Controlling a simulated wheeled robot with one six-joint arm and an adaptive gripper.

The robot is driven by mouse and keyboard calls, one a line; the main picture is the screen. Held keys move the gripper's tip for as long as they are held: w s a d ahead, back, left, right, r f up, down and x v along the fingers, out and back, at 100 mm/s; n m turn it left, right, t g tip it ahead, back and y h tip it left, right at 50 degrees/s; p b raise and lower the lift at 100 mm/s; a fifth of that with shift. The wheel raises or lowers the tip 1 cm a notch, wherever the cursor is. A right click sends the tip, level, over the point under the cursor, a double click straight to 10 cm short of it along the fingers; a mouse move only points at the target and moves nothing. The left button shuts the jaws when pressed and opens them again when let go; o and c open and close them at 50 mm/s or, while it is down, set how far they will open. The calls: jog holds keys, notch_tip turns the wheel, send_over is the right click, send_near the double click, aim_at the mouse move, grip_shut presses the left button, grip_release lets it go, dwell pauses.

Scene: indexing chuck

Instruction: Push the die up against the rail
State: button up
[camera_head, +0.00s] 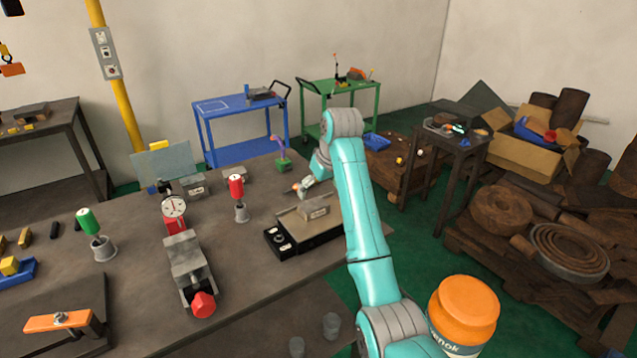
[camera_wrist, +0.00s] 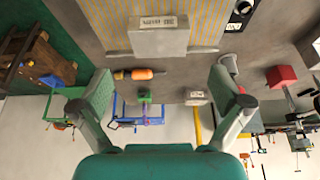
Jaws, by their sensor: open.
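The die looks to be the grey labelled block (camera_head: 314,208) standing on the flat chuck plate (camera_head: 297,233). In the wrist view the die (camera_wrist: 158,37) is at the top middle, over the yellow-striped chuck face (camera_wrist: 105,20). A thin grey strip, likely the rail (camera_wrist: 120,53), shows at both sides of the die along the chuck's edge. I cannot tell whether die and rail touch. My gripper (camera_wrist: 160,92) is open, its fingers wide apart with nothing between them. In the head view my arm partly hides it, beyond the chuck.
An orange-handled tool (camera_wrist: 140,74) lies on the bench beyond the chuck. A red-topped holder (camera_head: 237,187), a dial gauge (camera_head: 174,207) and a vise (camera_head: 187,262) stand left of the chuck. Bare bench (camera_head: 135,215) shows among them. My arm is over the right side.

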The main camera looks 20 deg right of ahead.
aim_at(312, 203)
jog(key=x, duration=0.8)
jog(key=c, duration=1.7)
jog(key=shift+w+a, duration=0.2)
jog(key=shift+w, duration=0.3)
jog(key=o, duration=1.7)
